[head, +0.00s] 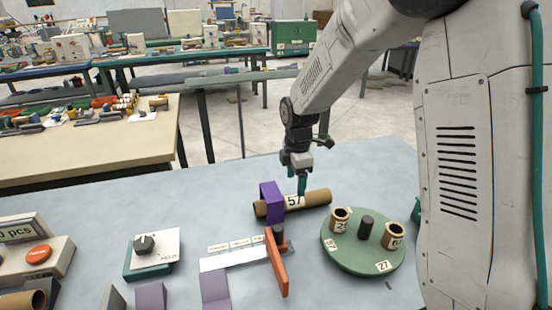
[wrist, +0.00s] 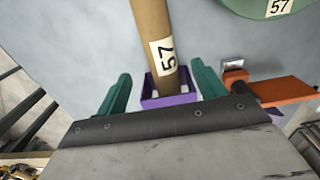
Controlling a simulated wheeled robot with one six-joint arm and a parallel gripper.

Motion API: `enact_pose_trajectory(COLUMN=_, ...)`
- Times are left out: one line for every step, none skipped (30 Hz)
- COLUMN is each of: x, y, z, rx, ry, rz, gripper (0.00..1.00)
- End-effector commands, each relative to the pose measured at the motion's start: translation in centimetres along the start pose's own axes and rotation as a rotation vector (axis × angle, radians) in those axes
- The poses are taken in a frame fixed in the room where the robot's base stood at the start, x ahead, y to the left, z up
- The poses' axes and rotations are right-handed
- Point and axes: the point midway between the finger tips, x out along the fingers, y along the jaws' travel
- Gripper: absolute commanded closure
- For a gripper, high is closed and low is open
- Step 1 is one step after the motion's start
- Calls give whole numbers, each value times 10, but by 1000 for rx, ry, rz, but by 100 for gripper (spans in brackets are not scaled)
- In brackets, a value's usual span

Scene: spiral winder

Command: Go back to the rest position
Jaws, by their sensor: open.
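My gripper (head: 299,182) hangs from my arm over the grey table (head: 110,215) in the head view. In the wrist view its two green fingers (wrist: 160,92) stand wide apart, with nothing between them touching both. A brown cardboard tube (head: 318,198) with a "57" label lies in a purple holder (head: 270,192). The tube (wrist: 151,30) runs away from the gripper between the fingers in the wrist view, and the purple holder (wrist: 168,101) shows below it. In the head view the fingers partly cover the tube near its label.
A green round plate (head: 362,262) with several number labels, short brown tubes and a dark post stands to the right. An orange bar (head: 276,262) stands in front of the holder. A dial box (head: 152,252) and a box with an orange button (head: 38,255) are at the left. Bare table lies behind.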

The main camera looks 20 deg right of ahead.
Motion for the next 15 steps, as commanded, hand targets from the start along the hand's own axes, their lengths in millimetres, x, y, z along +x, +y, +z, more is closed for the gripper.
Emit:
enact_pose_trajectory(x=0, y=0, z=0, rx=0, ry=0, rz=0, gripper=30)
enact_pose_trajectory(x=0, y=0, z=0, rx=3, ry=0, rz=0, gripper=30)
enact_pose_trajectory(x=0, y=0, z=0, rx=14, ry=0, rz=0, gripper=30)
enact_pose_trajectory(x=0, y=0, z=0, rx=28, ry=0, rz=-1, gripper=30)
enact_pose_trajectory(x=0, y=-1, z=0, rx=47, ry=0, rz=-5, gripper=30)
enact_pose_trajectory(x=0, y=-3, z=0, rx=84, ry=-1, rz=-12, gripper=30)
enact_pose_trajectory(x=0, y=-4, z=0, rx=118, ry=-2, rz=-21, gripper=30)
enact_pose_trajectory(x=1, y=-8, z=0, rx=158, ry=-5, rz=-33, gripper=30)
enact_pose_trajectory(x=4, y=-16, z=1, rx=218, ry=-10, rz=-58, gripper=30)
enact_pose_trajectory(x=6, y=-23, z=1, rx=267, ry=-15, rz=-79, gripper=30)
enact_pose_trajectory(x=6, y=-30, z=2, rx=318, ry=-21, rz=-95, gripper=30)
enact_pose_trajectory(x=2, y=-40, z=2, rx=389, ry=-29, rz=-113, gripper=30)
enact_pose_trajectory(x=-2, y=-48, z=3, rx=443, ry=-36, rz=-125, gripper=30)
enact_pose_trajectory(x=-8, y=-56, z=4, rx=497, ry=-42, rz=-133, gripper=30)
enact_pose_trajectory(x=-16, y=-68, z=5, rx=572, ry=-51, rz=-144, gripper=30)
